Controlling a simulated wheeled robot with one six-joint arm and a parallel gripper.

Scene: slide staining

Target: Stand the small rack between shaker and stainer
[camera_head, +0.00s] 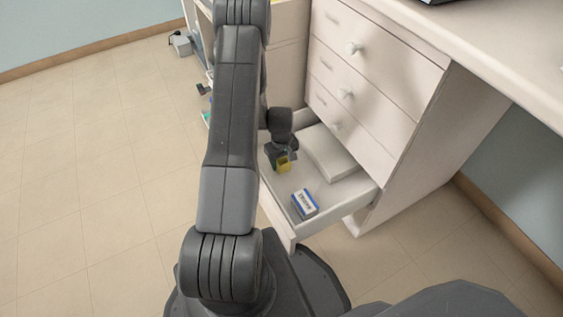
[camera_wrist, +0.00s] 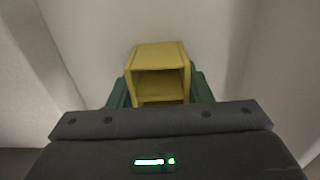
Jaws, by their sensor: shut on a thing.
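The small rack is a yellow box-like piece (camera_wrist: 160,62) with an open front, seen close up in the wrist view. In the head view the yellow rack (camera_head: 284,163) shows inside the open bottom drawer (camera_head: 360,196). My gripper (camera_head: 279,157) reaches down into the drawer and is shut on the rack. Its green fingers flank the rack in the wrist view (camera_wrist: 158,92). I cannot tell whether the rack touches the drawer floor. The shaker and the stainer are not recognisable in either view.
A small blue and white box (camera_head: 304,204) lies near the drawer's front. Closed drawers (camera_head: 365,85) rise above, under a worktop (camera_head: 490,50). The floor at left (camera_head: 90,180) is clear.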

